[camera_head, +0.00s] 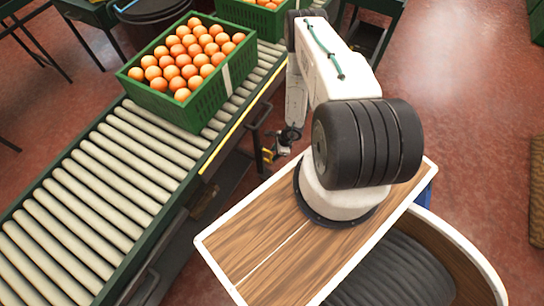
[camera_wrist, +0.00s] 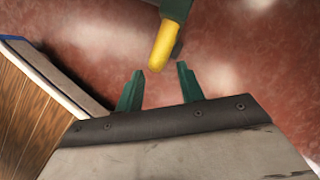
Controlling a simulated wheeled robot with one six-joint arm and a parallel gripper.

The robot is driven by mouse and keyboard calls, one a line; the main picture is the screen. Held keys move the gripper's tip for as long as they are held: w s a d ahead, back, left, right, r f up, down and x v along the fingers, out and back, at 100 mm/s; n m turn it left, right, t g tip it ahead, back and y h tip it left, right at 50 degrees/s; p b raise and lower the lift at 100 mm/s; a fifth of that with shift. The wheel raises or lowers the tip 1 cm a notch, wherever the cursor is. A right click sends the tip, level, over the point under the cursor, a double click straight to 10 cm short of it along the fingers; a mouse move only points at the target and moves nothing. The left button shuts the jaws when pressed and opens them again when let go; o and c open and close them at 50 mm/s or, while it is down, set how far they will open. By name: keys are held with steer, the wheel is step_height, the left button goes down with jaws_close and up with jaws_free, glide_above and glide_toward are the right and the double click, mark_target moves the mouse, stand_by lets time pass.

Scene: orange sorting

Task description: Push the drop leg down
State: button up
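A green bar with a rounded yellow end (camera_wrist: 164,44), which looks like the drop leg or its handle, enters the wrist view from the top. My gripper (camera_wrist: 161,69) has its two green fingers spread apart. The yellow tip shows between the fingertips, without visible contact. I cannot tell how far it is from them in depth. In the head view the end of my arm is small and dark, beside the conveyor's right edge. The leg cannot be made out clearly there.
A roller conveyor (camera_head: 120,165) with a green frame and a yellow edge strip runs along the left. A green crate (camera_head: 207,101) of oranges (camera_head: 187,72) stands on it, with another crate (camera_head: 244,14) behind. The red floor right of my base is mostly clear.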

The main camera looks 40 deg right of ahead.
steer(key=v, duration=0.2)
steer(key=shift+s+d+r, duration=0.15)
steer(key=shift+r, duration=0.25)
